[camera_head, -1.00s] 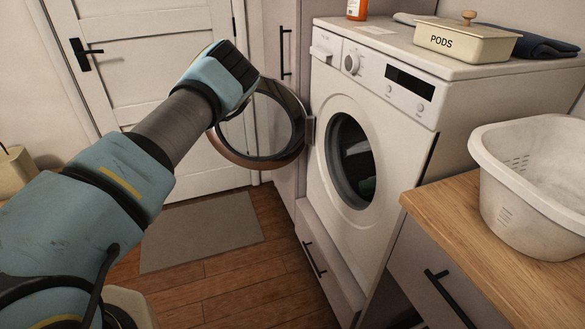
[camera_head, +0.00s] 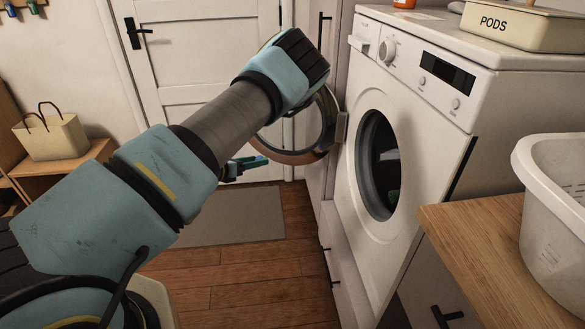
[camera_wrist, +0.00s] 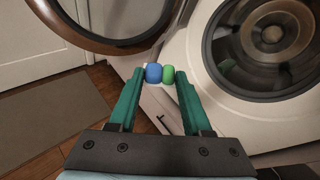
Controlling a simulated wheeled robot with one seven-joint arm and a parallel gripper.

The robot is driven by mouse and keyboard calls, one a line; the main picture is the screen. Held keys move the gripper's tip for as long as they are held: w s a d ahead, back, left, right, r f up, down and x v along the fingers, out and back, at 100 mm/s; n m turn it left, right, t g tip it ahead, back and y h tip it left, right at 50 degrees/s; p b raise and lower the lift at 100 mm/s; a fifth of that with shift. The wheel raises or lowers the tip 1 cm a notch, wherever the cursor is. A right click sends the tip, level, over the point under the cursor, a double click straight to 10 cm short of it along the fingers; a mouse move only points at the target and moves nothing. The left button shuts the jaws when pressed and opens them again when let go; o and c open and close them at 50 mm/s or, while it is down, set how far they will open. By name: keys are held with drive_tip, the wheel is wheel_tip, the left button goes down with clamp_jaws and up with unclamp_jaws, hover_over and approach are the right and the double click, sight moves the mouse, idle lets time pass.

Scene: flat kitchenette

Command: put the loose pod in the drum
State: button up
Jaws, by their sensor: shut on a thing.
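The pod (camera_wrist: 154,74), blue on one half and green on the other, sits between the fingertips of my gripper (camera_wrist: 161,75) in the wrist view. The gripper is shut on it. In the head view my gripper (camera_head: 247,166) shows below the open door, left of the washing machine (camera_head: 420,125) and apart from it. The machine's round opening is free, and the drum (camera_wrist: 272,35) shows inside it at the upper right of the wrist view. In the head view the drum (camera_head: 385,160) is dark, with something greenish low inside.
The open round door (camera_head: 331,135) swings out left of the opening, close to my arm. A box marked PODS (camera_head: 515,27) stands on top of the machine. A white basket (camera_head: 555,210) sits on the wooden counter (camera_head: 465,245) at right. A grey mat (camera_head: 235,218) lies on the floor.

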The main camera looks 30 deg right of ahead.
drive_tip(key=s+d+f+m+g+b, duration=0.1)
drive_tip(key=s+d+b, duration=0.4)
drive_tip(key=d, duration=1.1)
drive_tip(key=s+d+f+m+g+h+b, duration=0.1)
drive_tip(key=s+d+f+g+b, duration=0.2)
drive_tip(key=s+d, duration=0.6)
drive_tip(key=s+d+f+m+g+b, duration=0.1)
drive_tip(key=s+d+b, duration=0.5)
drive_tip(key=d, duration=1.6)
drive_tip(key=shift+s+d+f+m+g+b, duration=0.4)
drive_tip(key=shift+f+m+b, duration=0.05)
drive_tip(key=shift+m+b, duration=0.1)
drive_tip(key=o, duration=0.9)
drive_tip(key=v, duration=1.1)
drive_tip(key=shift+f+b, duration=0.15)
drive_tip(key=shift+b, duration=0.15)
